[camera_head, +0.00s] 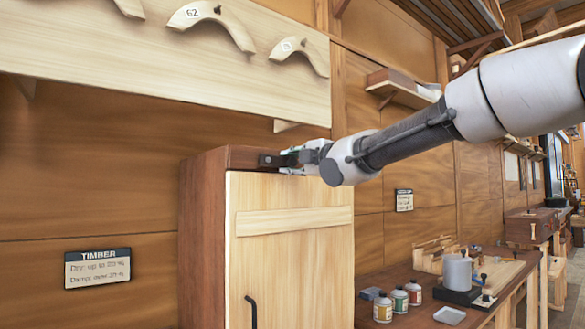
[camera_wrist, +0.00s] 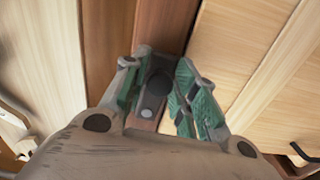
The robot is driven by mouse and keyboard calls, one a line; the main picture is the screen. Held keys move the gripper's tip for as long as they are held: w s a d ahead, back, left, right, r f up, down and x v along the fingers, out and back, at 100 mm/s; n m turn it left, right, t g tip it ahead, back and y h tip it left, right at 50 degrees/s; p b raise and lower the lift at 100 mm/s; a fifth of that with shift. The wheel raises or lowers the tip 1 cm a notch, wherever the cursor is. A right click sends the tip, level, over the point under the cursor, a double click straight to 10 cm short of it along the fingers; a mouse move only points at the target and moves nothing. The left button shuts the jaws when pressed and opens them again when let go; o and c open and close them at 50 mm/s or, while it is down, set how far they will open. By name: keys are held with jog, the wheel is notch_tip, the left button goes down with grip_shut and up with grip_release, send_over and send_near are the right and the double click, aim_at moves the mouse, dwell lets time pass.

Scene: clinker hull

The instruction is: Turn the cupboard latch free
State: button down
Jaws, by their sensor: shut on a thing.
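The cupboard (camera_head: 290,265) has dark brown sides and top with a pale door. The latch (camera_head: 268,160) is a small dark piece at the top front edge, above the door.
A black door handle (camera_head: 252,311) is low on the door. A pale board with curved wooden pieces (camera_head: 213,24) hangs above left. A workbench (camera_head: 480,318) with paint pots (camera_head: 399,299) stands at right. A timber sign (camera_head: 97,268) is on the left wall.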

jog(key=shift+r+n, duration=0.2)
jog(key=shift+n, duration=0.3)
jog(key=c, duration=1.3)
grip_release()
jog(key=shift+o, duration=0.2)
jog(key=shift+s, duration=0.15)
jog(key=v, duration=1.1)
jog(key=shift+s+d, duration=0.25)
jog(key=shift+d, duration=0.05)
